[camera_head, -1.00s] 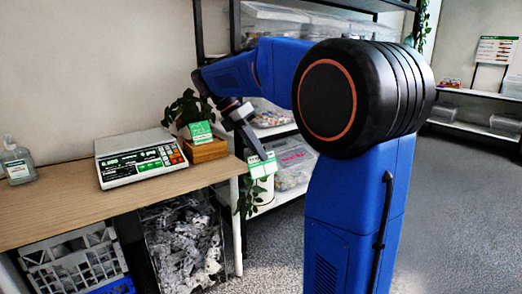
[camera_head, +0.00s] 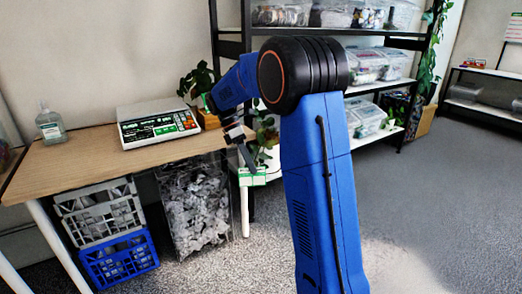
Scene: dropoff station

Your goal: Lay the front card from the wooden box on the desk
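The wooden desk (camera_head: 78,161) is at the left. The small wooden box (camera_head: 209,121) stands at its right end, beside the scale, with my arm covering much of it. My gripper (camera_head: 249,166) points down off the desk's right end, lower than the desktop. It appears shut on a green and white card (camera_head: 252,178), which hangs at its fingertips, clear of the desk. The fingers are small here, and their grip is only roughly visible. A bit of green shows at the box, too hidden to tell whether it is another card.
A white scale (camera_head: 158,126) and a clear bottle (camera_head: 50,124) stand on the desk, with bare wood in front of the scale. A plant (camera_head: 195,82) is behind the box. Crates (camera_head: 118,258) and a clear bin sit below. A shelf rack (camera_head: 395,88) stands behind my arm.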

